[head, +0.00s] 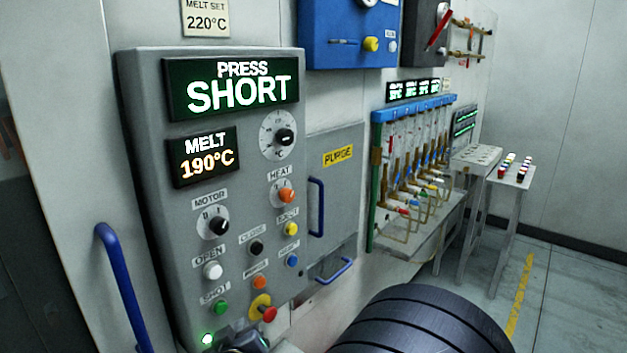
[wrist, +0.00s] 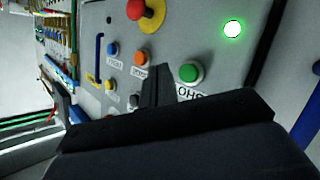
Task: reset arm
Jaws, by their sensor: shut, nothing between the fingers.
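My gripper (wrist: 157,85) shows in the wrist view as dark fingers pressed together, with nothing between them. Its tips appear in front of the grey control panel (wrist: 205,20), close to the green SHOT button (wrist: 189,72). I cannot tell whether they touch the panel. The wrist view is upside down, so the SHOT label reads inverted. In the head view the grey panel (head: 150,110) fills the left middle, and its green SHOT button (head: 221,307) shows clear. A dark piece of my arm shows at the bottom edge there, but the fingertips are not clear.
The panel's display (head: 232,86) reads PRESS SHORT, the lower one (head: 205,157) MELT 190°C. A red knob (head: 268,312) sticks out low on the panel. Blue handles (head: 122,285) flank it. A rack of tubes (head: 410,165) and a small table (head: 512,177) stand right. Open floor lies far right.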

